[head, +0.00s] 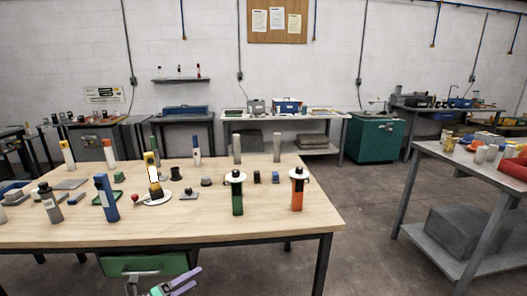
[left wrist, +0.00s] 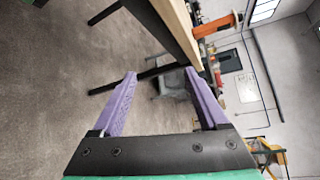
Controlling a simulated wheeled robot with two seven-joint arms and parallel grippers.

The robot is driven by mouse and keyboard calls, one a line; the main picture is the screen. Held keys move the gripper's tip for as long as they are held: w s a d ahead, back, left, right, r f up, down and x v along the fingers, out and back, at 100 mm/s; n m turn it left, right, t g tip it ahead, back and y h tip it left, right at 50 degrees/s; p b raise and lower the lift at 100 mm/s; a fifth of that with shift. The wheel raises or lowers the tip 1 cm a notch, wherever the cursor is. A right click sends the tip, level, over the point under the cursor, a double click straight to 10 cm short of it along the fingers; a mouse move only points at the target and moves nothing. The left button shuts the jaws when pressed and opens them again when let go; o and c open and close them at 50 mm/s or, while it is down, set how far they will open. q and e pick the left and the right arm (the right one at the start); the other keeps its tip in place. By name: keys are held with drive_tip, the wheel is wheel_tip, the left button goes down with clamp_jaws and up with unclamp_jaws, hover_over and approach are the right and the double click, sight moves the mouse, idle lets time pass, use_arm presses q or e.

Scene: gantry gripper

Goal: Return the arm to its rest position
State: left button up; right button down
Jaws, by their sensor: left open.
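My left gripper (head: 192,277) is low at the bottom of the head view, in front of the wooden table (head: 270,222) and below its top. Its purple fingers are apart. In the left wrist view the same gripper (left wrist: 160,75) is open with nothing between the fingers. Beyond the fingers that view shows grey floor and the table edge (left wrist: 168,22). My right gripper is not in view.
The table holds several upright coloured bottles, including a green one (head: 237,193) and an orange one (head: 297,190) near its right end. A grey metal bench (head: 450,160) stands at the right. The floor (head: 365,240) between them is clear.

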use_arm(q)
drive_tip(key=s+a+f+n+g+y, duration=0.1)
drive_tip(key=s+a+f+n+y, duration=0.15)
drive_tip(key=s+f+n, duration=0.5)
drive_tip(key=s+a+f+n+g+y, duration=0.1)
drive_tip(key=s+a+f+n+y, duration=0.2)
drive_tip(key=f, duration=0.7)
drive_tip(key=s+a+f+n+g+y, duration=0.1)
drive_tip(key=s+a+f+n+y, duration=0.15)
drive_tip(key=s+f+n, duration=0.55)
drive_tip(key=s+d+f+n+g, duration=0.1)
drive_tip(key=s+f, duration=0.3)
drive_tip(key=s, duration=0.6)
drive_tip(key=s+d+f+n+g+y, duration=0.1)
drive_tip(key=s+f+n+g, duration=0.3)
drive_tip(key=s, duration=0.5)
drive_tip(key=s+d+f+n+g, duration=0.2)
drive_tip(key=s+f, duration=0.4)
drive_tip(key=s, duration=0.4)
drive_tip(key=shift+s+f+n+g+y, duration=0.15)
drive_tip(key=shift+s+n+g+y, duration=0.2)
drive_tip(key=shift+n+g, duration=0.35)
drive_tip(key=shift+d, duration=0.1)
